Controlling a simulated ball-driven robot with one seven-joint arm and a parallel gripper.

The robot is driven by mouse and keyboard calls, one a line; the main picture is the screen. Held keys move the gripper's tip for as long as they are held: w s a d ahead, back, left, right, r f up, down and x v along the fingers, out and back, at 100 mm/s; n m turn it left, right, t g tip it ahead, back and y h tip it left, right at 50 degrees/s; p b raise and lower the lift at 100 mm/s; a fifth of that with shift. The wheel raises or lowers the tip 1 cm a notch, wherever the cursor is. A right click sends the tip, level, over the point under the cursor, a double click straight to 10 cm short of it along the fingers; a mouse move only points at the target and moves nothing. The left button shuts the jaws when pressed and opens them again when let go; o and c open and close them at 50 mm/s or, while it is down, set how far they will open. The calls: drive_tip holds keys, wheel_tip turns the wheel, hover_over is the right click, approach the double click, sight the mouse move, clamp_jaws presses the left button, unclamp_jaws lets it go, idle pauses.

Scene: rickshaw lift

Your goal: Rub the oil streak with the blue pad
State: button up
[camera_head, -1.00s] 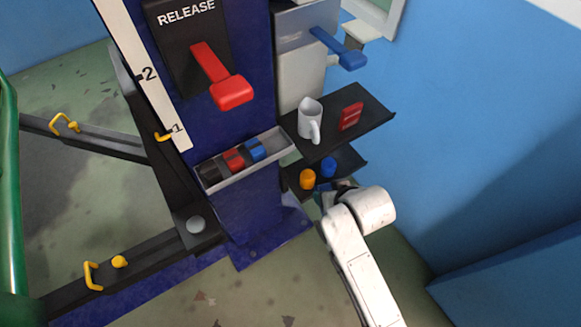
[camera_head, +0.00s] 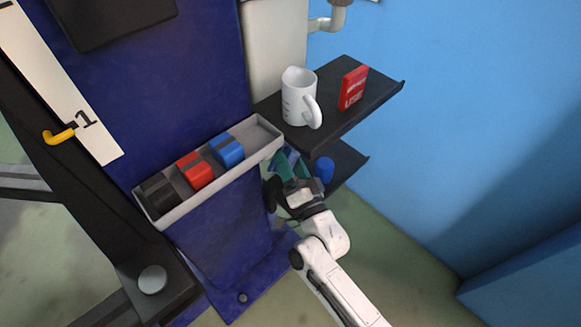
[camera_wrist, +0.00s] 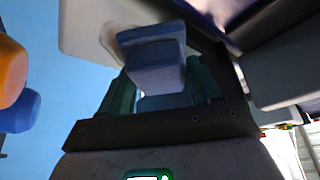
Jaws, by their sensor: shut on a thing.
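My gripper (camera_head: 289,163) is at the right end of the tray, below the upper shelf, with its teal fingers pointing up and away. It is shut on a blue pad (camera_wrist: 155,62), a slate-blue block with a darker band, which fills the middle of the wrist view. Only a small part of the pad (camera_head: 292,154) shows in the head view. A pale surface lies behind the pad in the wrist view; I cannot tell whether they touch. I cannot make out the oil streak for certain in either view.
A grey tray (camera_head: 262,139) on the blue post (camera_head: 150,85) holds black, red and blue blocks. The upper shelf (camera_head: 362,115) bears a white mug (camera_head: 297,98) and a red box (camera_head: 353,88). A blue cylinder (camera_head: 325,168) stands on the lower shelf; an orange one (camera_wrist: 10,70) shows in the wrist view.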

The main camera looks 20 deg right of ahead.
drive_tip(key=shift+w+d+f+m+t+h+b, duration=0.2)
drive_tip(key=shift+d+f+m+h+b, duration=0.1)
drive_tip(key=shift+d+h, duration=0.1)
drive_tip(key=shift+w+d+f+m+t+h+b, duration=0.1)
drive_tip(key=shift+d+f+m+t+h+b, duration=0.1)
drive_tip(key=shift+d+f+h, duration=0.15)
drive_tip(key=shift+w+a+r+b, duration=0.1)
drive_tip(key=shift+w+a+b, duration=0.25)
drive_tip(key=shift+w, duration=0.6)
drive_tip(key=shift+w+a+f+b, duration=0.1)
drive_tip(key=shift+w+a+b, duration=0.25)
drive_tip(key=shift+w, duration=0.55)
drive_tip(key=shift+w+a+r+b, duration=0.15)
drive_tip(key=shift+w+b, duration=0.25)
drive_tip(key=shift+w, duration=0.55)
drive_tip(key=shift+w+a+b, duration=0.3)
drive_tip(key=shift+w+b, duration=0.15)
drive_tip(key=shift+w, duration=0.35)
drive_tip(key=w+d+b, duration=0.2)
drive_tip(key=d+b, duration=0.4)
drive_tip(key=b, duration=0.1)
drive_tip(key=shift+d+b, duration=0.25)
drive_tip(key=shift+b, duration=0.15)
